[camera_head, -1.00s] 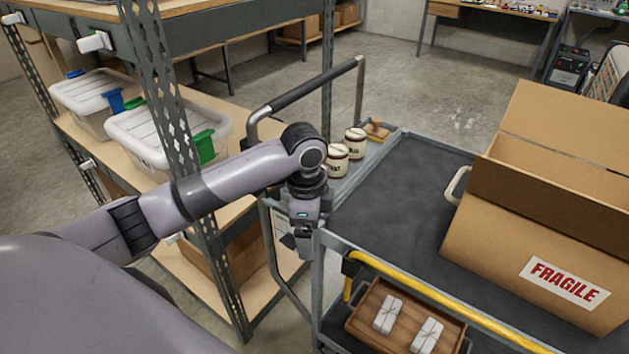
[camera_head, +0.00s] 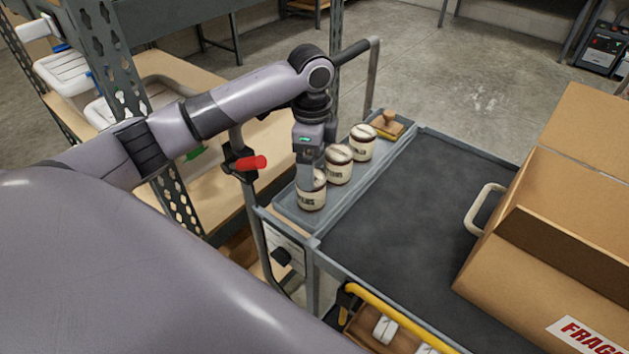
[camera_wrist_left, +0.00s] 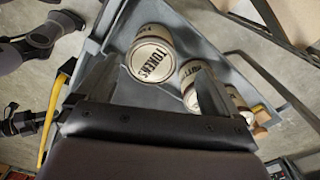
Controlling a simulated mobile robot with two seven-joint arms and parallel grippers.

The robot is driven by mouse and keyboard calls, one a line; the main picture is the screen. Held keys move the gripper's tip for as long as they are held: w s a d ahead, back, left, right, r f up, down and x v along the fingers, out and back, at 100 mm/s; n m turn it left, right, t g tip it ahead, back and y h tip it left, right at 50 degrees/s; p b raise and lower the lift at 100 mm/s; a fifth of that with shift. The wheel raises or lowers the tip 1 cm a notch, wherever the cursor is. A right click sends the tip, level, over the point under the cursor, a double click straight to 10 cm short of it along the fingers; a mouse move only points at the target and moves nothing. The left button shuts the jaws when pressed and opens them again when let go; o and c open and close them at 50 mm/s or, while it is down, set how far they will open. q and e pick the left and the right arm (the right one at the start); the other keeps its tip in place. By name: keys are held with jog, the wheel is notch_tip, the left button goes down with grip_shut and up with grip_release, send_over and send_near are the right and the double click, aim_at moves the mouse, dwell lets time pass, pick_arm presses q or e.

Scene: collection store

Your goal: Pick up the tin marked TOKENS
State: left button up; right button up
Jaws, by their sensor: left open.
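The tin marked TOKENS (camera_wrist_left: 152,55) is a cream and dark-brown cylinder. Its lettering faces the left wrist camera. In the head view it is the nearest of three tins (camera_head: 311,190), upright in the grey side tray of the cart. My left gripper (camera_head: 310,160) points down right over this tin, and its fingers hide part of the top. In the left wrist view the fingers are spread apart and empty, with the tin beyond them and between their lines.
Two similar tins stand behind in the tray (camera_head: 283,207), the middle one (camera_head: 339,164) close by and the far one (camera_head: 362,143) beyond. A cardboard box (camera_head: 560,240) stands right on the dark cart top. Metal shelving (camera_head: 110,60) is left.

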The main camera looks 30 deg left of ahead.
aim_at(313, 202)
pick_arm(q)
jog(key=f, duration=0.3)
jog(key=s+f, duration=0.1)
jog(key=f, duration=0.1)
jog(key=shift+d+f+p, duration=0.3)
jog(key=shift+p, duration=0.05)
jog(key=shift+f, duration=0.5)
jog(key=shift+w, duration=0.1)
jog(key=c, duration=1.4)
